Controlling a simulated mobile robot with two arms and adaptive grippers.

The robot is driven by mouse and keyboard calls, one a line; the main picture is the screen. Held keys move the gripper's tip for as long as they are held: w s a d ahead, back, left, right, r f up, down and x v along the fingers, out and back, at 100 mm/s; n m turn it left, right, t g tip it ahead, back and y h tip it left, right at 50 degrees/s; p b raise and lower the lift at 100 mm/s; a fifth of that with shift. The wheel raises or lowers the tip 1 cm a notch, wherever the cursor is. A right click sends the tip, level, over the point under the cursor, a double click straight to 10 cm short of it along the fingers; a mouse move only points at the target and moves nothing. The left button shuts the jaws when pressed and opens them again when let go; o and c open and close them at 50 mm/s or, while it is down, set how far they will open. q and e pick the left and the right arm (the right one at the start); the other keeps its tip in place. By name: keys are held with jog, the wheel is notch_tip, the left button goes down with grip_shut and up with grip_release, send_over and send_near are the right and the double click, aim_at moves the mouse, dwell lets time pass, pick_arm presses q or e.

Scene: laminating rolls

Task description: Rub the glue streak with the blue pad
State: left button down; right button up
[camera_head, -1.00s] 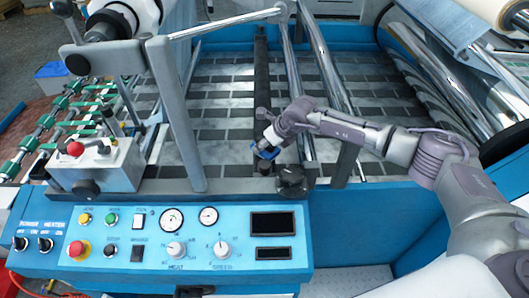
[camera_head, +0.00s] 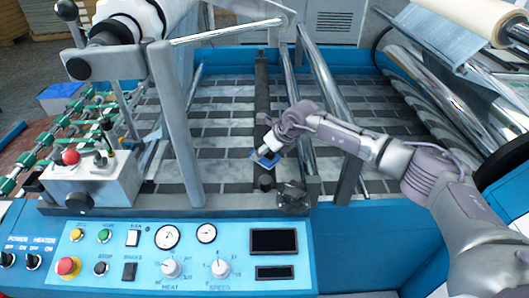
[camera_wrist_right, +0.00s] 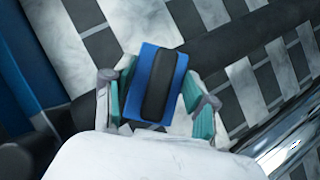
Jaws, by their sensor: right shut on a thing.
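The blue pad (camera_wrist_right: 178,88) with a black grip bar shows in the right wrist view, between the two fingers of my right gripper (camera_wrist_right: 158,98), which is shut on it. In the head view the right gripper (camera_head: 266,146) holds the blue pad (camera_head: 265,160) over the dark roller near its front end. I cannot tell whether the pad touches the roller. I cannot make out a glue streak in either view; the pad and gripper may hide it. My left gripper is not in view.
The dark roller (camera_head: 262,100) runs front to back above the grey-and-white bed, with shiny metal rollers (camera_head: 325,80) to its right. A blue control panel (camera_head: 160,255) lies in front. A grey upright post (camera_head: 177,130) stands left of the gripper.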

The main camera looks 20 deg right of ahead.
jog(key=shift+s+f, duration=0.15)
jog(key=shift+f, duration=0.25)
jog(key=shift+w+r+p, duration=0.2)
jog(key=shift+r+p, duration=0.25)
jog(key=shift+r, duration=0.1)
jog(key=shift+w+d+r+p, duration=0.15)
jog(key=shift+w+r+p, duration=0.35)
jog(key=shift+w, duration=0.1)
notch_tip(320, 180, up, 3)
jog(key=shift+s+r+p, duration=0.1)
jog(key=shift+s+p, duration=0.05)
jog(key=shift+p, duration=0.45)
jog(key=shift+s+r, duration=0.15)
jog(key=shift+r, duration=0.1)
jog(key=shift+f, duration=0.1)
jog(key=shift+w, duration=0.2)
jog(key=shift+s+r+p, duration=0.1)
jog(key=shift+r+p, duration=0.6)
jog(key=shift+r, duration=0.85)
